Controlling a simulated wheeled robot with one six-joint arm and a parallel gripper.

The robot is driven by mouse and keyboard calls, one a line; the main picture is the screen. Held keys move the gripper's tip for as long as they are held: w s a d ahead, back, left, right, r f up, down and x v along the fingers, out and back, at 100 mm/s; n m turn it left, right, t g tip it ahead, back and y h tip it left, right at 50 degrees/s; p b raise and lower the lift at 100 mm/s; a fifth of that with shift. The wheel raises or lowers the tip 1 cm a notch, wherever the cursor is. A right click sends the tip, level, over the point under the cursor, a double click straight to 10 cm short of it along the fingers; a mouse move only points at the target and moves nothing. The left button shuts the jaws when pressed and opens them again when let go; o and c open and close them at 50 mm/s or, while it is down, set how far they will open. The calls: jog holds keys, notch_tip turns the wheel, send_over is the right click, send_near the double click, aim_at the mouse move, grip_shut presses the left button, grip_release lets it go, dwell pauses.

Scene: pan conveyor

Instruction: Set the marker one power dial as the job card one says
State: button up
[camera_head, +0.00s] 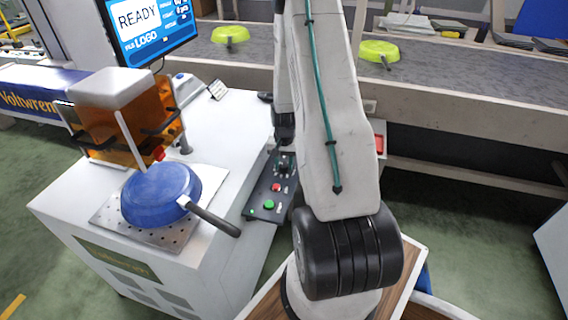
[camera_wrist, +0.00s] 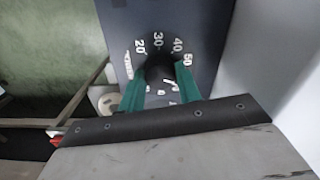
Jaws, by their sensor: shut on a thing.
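The power dial (camera_wrist: 160,73) is a dark round knob on a dark panel in the wrist view. White numbers ring it, with 20, 30, 40 and 50 readable. My gripper (camera_wrist: 160,79) has its two green fingers on either side of the knob, shut on it. The fingers cover part of the scale, and I cannot tell which number the knob points at. In the head view the control panel (camera_head: 262,196) hangs on the white machine's right side, and my arm partly hides it. A small tilted card (camera_head: 218,90) stands on the machine top; its text is too small to read.
A blue pan (camera_head: 160,194) lies on a perforated plate (camera_head: 112,212), its handle jutting toward the panel. An orange-sided marking head (camera_head: 118,112) stands behind it. The screen (camera_head: 150,22) reads READY and LOGO. Green pans (camera_head: 379,51) sit on the conveyor (camera_head: 480,72) behind.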

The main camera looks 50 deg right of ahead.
aim_at(284, 164)
jog(key=n, duration=0.3)
jog(key=shift+n, duration=2.2)
jog(key=o, duration=1)
jog(key=shift+c, duration=0.2)
notch_tip(284, 164, up, 8)
jog(key=shift+f, duration=0.1)
